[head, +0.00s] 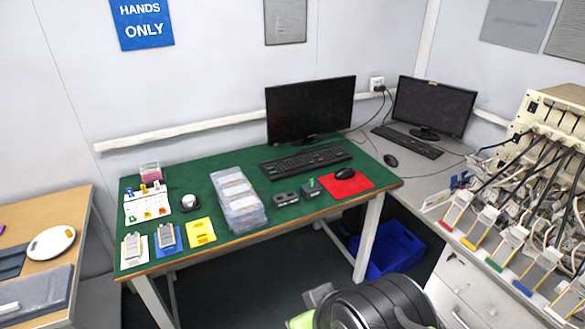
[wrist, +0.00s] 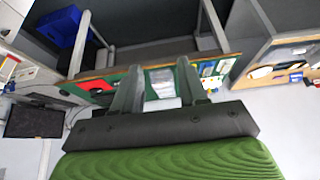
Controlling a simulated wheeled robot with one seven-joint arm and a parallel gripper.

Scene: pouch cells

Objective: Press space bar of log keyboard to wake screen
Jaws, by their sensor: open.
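A black keyboard (head: 305,162) lies on the green-topped table in front of a dark monitor (head: 310,108). A second black keyboard (head: 407,141) lies on the grey desk to the right, below another dark monitor (head: 433,105). I cannot read which one is the log keyboard. Both screens look black. My gripper (wrist: 160,66) is open and empty in the wrist view, its two grey fingers apart. Its view of the table is upside down, and no keyboard is clear there. My gripper is well away from both keyboards. Part of my arm shows at the bottom of the head view.
Near the table keyboard are a stack of clear trays (head: 238,200), small dark devices (head: 286,198) and a red mat (head: 346,184) with a mouse. A blue bin (head: 388,250) stands under the tables. Cabled cell holders crowd the right desk.

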